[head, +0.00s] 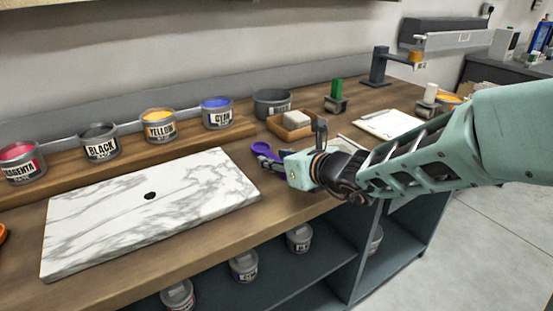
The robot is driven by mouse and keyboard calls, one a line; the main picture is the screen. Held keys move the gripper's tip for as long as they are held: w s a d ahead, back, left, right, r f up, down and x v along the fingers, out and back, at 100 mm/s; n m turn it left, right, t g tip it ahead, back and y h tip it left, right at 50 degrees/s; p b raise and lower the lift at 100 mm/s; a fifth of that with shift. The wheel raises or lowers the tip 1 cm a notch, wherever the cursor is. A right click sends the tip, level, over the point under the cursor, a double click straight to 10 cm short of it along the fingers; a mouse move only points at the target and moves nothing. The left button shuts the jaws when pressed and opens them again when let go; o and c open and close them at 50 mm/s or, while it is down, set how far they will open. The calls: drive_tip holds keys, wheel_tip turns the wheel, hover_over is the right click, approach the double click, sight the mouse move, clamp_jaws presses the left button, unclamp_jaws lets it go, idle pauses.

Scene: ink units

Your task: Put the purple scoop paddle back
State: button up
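The purple scoop paddle (262,150) is near the middle of the head view, above or on the wooden worktop. Its rounded purple end shows to the left of my gripper (277,162), and the rest runs toward the gripper's tip. My gripper reaches in from the right, low over the worktop just right of the marble slab (100,215). Its fingers are small and partly hidden, so I cannot tell whether they are closed on the paddle or only beside it. A small dark blob (150,196) lies on the slab.
Ink tins marked magenta (22,164), black (100,143), yellow (159,126) and cyan (217,114) stand on a raised wooden shelf behind the slab. A grey tin (272,104), wooden tray (286,131), green-handled tool (336,92) and clipboard (388,124) are behind my gripper.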

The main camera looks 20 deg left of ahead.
drive_tip(key=shift+s+d+r+p, duration=0.1)
drive_tip(key=shift+d+r+p, duration=0.1)
drive_tip(key=shift+r+p, duration=0.3)
drive_tip(key=p+v, duration=0.6)
drive_tip(key=v, duration=0.4)
drive_tip(key=shift+s, duration=0.1)
drive_tip(key=shift+s+d+r+p, duration=0.15)
drive_tip(key=shift+s+d+p, duration=0.25)
drive_tip(key=shift+d, duration=0.1)
